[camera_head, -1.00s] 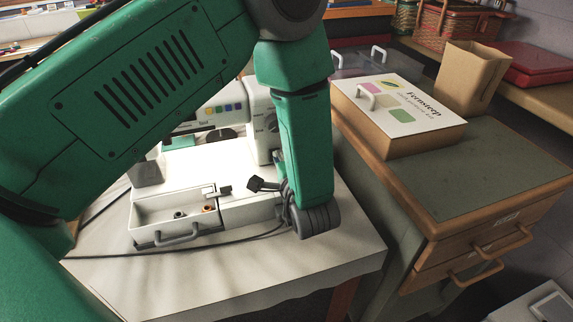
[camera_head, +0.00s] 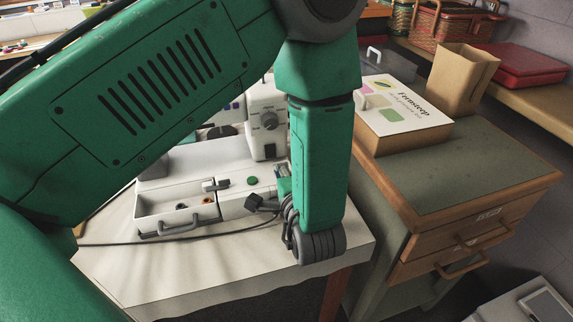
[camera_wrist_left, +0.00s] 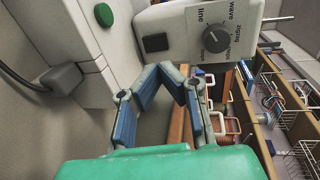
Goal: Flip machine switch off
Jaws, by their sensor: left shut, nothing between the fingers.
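The white sewing machine (camera_head: 262,97) stands on the cloth-covered table, partly hidden by my left arm. Its pillar carries a grey dial (camera_head: 269,121) and a small dark rectangular switch (camera_head: 270,150) below it. In the left wrist view the switch (camera_wrist_left: 155,43) sits beside the dial (camera_wrist_left: 210,38); I cannot tell its position. A round green button (camera_head: 252,180) is on the base, also seen in the left wrist view (camera_wrist_left: 104,14). My left gripper (camera_wrist_left: 168,72) is shut and empty, its tips near the switch with no clear contact. In the head view it is mostly hidden behind my arm. My right gripper is out of view.
A black plug (camera_head: 265,202) with a cable is in the machine's side. An open accessory drawer (camera_head: 160,222) holds small parts. A wooden cabinet (camera_head: 470,165) with a pattern box (camera_head: 400,125) and paper bag (camera_head: 462,78) stands right of the table.

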